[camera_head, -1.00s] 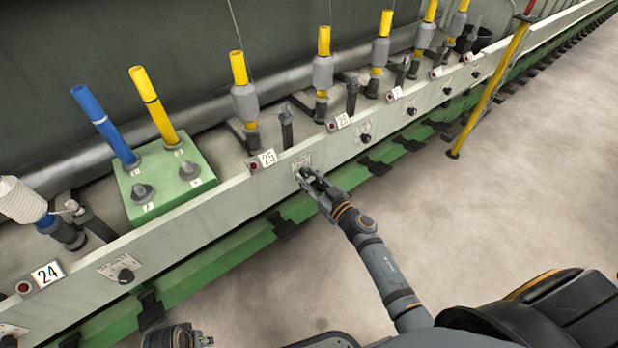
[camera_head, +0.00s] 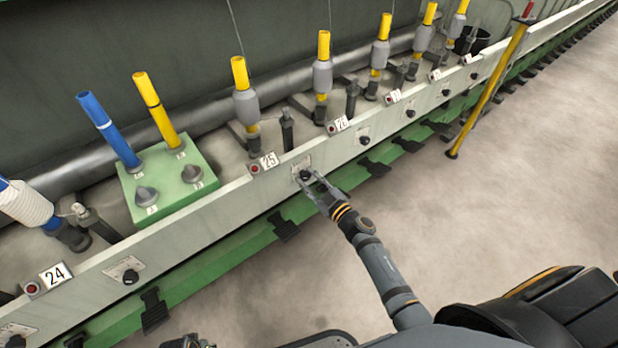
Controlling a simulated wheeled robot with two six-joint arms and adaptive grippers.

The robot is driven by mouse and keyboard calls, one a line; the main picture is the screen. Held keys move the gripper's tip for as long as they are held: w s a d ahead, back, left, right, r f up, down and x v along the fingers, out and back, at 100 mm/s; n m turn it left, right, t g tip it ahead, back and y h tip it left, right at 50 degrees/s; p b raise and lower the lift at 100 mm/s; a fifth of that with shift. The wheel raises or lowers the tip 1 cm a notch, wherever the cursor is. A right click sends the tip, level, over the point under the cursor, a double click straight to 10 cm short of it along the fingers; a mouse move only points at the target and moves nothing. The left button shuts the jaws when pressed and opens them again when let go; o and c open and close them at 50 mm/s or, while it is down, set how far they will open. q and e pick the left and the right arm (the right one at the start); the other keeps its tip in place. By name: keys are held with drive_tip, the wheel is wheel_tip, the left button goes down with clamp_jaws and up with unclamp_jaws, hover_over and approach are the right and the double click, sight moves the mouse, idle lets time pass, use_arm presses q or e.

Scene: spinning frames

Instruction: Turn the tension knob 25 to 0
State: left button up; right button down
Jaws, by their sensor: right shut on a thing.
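The tension knob 25 (camera_head: 304,175) is a small dark knob on a pale dial plate on the front of the long rail, just right of the number 25 label (camera_head: 268,161). My right gripper (camera_head: 308,180) reaches it from the lower right and is shut on it, with the fingers at the knob's sides. The dial marks and the knob's pointing direction are too small to read. Only a dark bit of my left arm shows at the bottom edge; its gripper does not show.
Similar knobs sit along the rail, one by label 24 (camera_head: 130,277) and one to the right (camera_head: 364,140). A green box (camera_head: 170,187) with a blue and a yellow bobbin stands behind the rail.

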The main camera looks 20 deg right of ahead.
drive_tip(key=shift+n, duration=1.2)
use_arm(q)
drive_tip(key=shift+s+a+f, duration=0.2)
drive_tip(key=shift+s+f, duration=0.2)
drive_tip(key=shift+f, duration=0.4)
use_arm(e)
drive_tip(key=shift+n, duration=1.1)
drive_tip(key=c, duration=1)
unclamp_jaws()
drive_tip(key=shift+s+d, duration=0.1)
drive_tip(key=shift+s, duration=0.05)
drive_tip(key=v, duration=1.1)
drive_tip(key=shift+s+d, duration=0.1)
drive_tip(key=shift+s, duration=0.25)
